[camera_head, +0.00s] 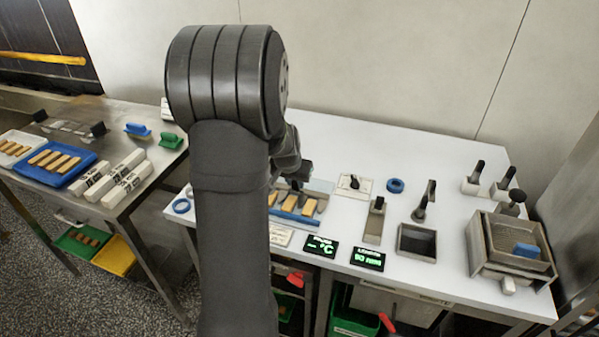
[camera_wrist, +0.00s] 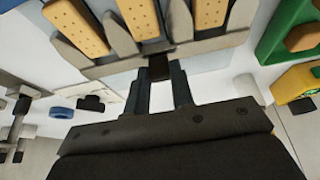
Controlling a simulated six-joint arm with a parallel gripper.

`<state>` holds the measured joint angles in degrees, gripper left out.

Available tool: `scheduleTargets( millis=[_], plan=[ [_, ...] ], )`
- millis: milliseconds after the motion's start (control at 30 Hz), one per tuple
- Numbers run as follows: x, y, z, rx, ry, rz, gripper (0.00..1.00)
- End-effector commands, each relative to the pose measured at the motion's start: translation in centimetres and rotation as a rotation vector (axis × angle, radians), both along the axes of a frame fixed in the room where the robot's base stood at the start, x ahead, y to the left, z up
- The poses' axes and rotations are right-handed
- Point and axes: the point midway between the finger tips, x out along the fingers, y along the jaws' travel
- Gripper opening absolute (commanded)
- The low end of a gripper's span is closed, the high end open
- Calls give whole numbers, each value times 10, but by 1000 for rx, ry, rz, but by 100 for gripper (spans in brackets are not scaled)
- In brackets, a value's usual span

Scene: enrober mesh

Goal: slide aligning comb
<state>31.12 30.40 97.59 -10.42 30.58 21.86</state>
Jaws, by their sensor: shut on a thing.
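The aligning comb (camera_wrist: 185,47) is a grey metal bar with pointed teeth, seen at the top of the wrist view. Its teeth stand between tan perforated biscuits (camera_wrist: 138,18). My gripper (camera_wrist: 159,76) is shut on the comb's small dark handle (camera_wrist: 158,66), one finger on each side. In the head view my gripper (camera_head: 296,182) is low over the biscuits (camera_head: 288,203), which lie on a pale mesh bed beside a blue bar (camera_head: 297,217). My arm hides the left part of the bed, and the comb is hard to make out there.
Right of the bed are a blue ring (camera_head: 395,186), a handled scraper (camera_head: 375,220), an open metal box (camera_head: 417,242) and a larger metal tank (camera_head: 512,250). Two green displays (camera_head: 368,258) line the front edge. A side table at left holds a blue tray (camera_head: 88,165).

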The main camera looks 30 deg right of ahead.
Motion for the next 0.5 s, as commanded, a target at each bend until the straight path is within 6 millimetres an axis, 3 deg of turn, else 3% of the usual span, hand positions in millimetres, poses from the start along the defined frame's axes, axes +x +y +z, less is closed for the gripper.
scheduleTargets(
  millis=[200,500],
  plan=[
    [-18,18,1,0,-1,0,0],
    [-20,20,0,3,3,-1,0]
  ],
)
